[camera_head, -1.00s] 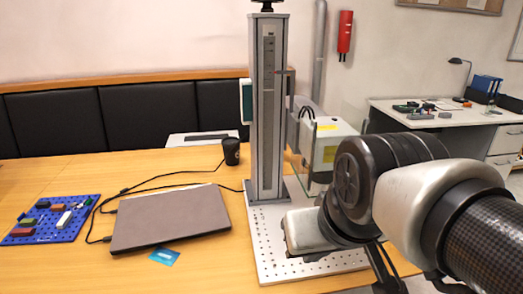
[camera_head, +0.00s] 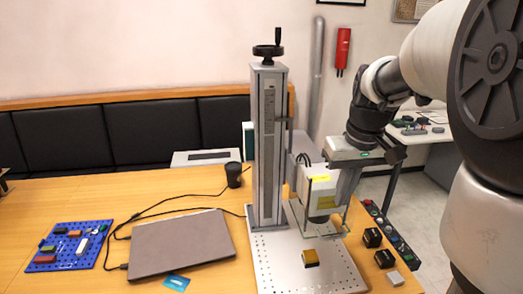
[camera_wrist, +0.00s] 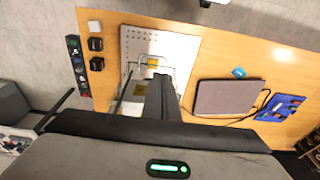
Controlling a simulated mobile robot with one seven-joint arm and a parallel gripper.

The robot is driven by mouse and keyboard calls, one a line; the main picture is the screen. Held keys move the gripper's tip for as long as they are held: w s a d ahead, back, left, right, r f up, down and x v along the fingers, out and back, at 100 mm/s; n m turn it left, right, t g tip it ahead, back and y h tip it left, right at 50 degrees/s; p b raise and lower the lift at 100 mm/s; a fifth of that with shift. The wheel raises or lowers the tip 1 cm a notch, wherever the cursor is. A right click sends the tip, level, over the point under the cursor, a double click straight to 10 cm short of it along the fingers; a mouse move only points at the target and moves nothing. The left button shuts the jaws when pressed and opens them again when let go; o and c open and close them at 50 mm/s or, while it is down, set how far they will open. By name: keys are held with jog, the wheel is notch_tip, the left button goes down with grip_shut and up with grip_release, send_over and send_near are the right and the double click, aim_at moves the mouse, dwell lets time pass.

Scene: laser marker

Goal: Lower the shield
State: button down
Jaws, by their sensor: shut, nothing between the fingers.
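The laser marker's clear shield (camera_head: 325,228) shows as faint transparent panels with thin edges below the white laser head (camera_head: 321,190). Its edges also show in the wrist view (camera_wrist: 172,70). The head is mounted on a tall grey column (camera_head: 267,140) with a black handwheel on top. My gripper (camera_head: 343,203) points down just right of the laser head, close to the shield's right side. In the wrist view its closed fingers (camera_wrist: 160,78) reach toward the shield frame. I cannot tell whether they touch it. Nothing is between them.
A perforated base plate (camera_head: 275,270) carries a yellow-topped block (camera_head: 310,258). Black blocks (camera_head: 373,238), a white block (camera_head: 395,278) and a button strip (camera_head: 392,236) lie to the right. A laptop (camera_head: 180,244) and blue pegboard (camera_head: 72,248) are left. The desk's front left is clear.

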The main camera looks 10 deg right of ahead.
jog(key=w+d, duration=0.1)
jog(key=d, duration=0.1)
send_over(335, 237)
notch_tip(335, 237, down, 12)
jog(key=shift+w+r+b, duration=0.1)
jog(key=shift+r+b, duration=0.1)
jog(key=shift+b, duration=0.2)
jog(key=shift+f, duration=0.65)
notch_tip(335, 237, down, 18)
jog(key=b, duration=1.2)
jog(key=shift+s+f, duration=0.15)
jog(key=shift+s, duration=0.1)
jog(key=shift+f, duration=0.1)
